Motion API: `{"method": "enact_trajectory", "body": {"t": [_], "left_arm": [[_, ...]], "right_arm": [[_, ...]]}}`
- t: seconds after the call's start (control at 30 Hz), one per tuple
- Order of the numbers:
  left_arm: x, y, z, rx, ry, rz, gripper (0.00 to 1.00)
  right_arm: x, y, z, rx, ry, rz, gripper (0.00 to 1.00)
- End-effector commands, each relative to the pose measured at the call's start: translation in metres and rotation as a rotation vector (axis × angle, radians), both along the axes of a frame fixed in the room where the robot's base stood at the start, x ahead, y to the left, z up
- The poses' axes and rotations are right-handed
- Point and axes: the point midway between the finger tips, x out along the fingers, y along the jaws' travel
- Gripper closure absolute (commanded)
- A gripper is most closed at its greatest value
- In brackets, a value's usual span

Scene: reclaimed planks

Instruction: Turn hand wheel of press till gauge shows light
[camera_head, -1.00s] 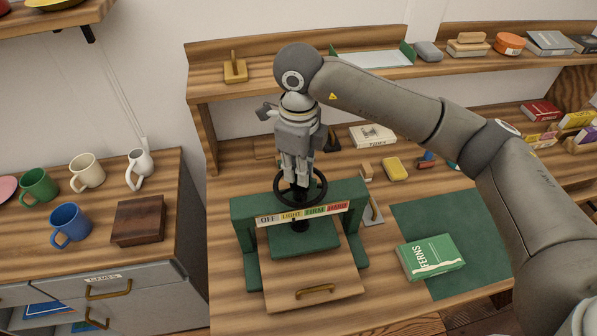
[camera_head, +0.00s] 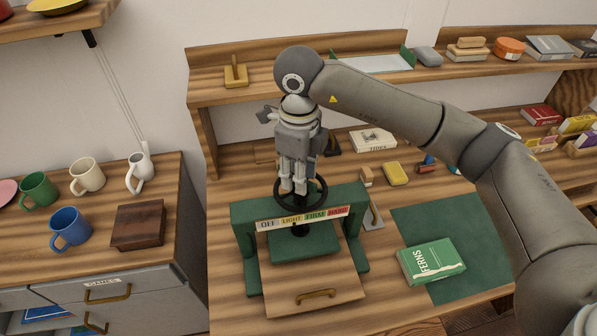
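The green press (camera_head: 242,232) stands on the plank bench with its black hand wheel (camera_head: 322,196) on top. Its gauge strip (camera_head: 303,217) reads OFF, LIGHT, FIRM and HARD; I cannot make out which band is marked. My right gripper (camera_head: 293,190) points straight down over the wheel, its fingertips at the hub area inside the rim. The fingers hide part of the wheel, and I cannot tell whether they are closed on it. The press's dark green plate (camera_head: 303,243) sits below the gauge, over a wooden board with a brass handle. My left gripper is out of view.
A green FERNS book (camera_head: 432,260) lies on a dark green mat (camera_head: 485,230) to the right. A yellow block (camera_head: 395,173) and small tools lie behind. A lower cabinet with mugs and a dark wooden box (camera_head: 138,224) stands left. A shelf runs behind my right arm.

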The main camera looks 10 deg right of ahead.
Motion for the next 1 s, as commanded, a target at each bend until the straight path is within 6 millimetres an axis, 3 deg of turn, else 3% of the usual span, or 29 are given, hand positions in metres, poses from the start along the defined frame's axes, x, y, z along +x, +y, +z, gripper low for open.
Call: {"method": "enact_trajectory", "body": {"t": [0.6,1.0], "left_arm": [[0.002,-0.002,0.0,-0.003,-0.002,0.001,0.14],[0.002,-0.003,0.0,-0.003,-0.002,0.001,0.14]], "right_arm": [[0.001,0.0,0.108,0.001,-0.003,0.0,0.69],[0.0,0.0,0.118,0.002,-0.001,0.0,0.69]]}}
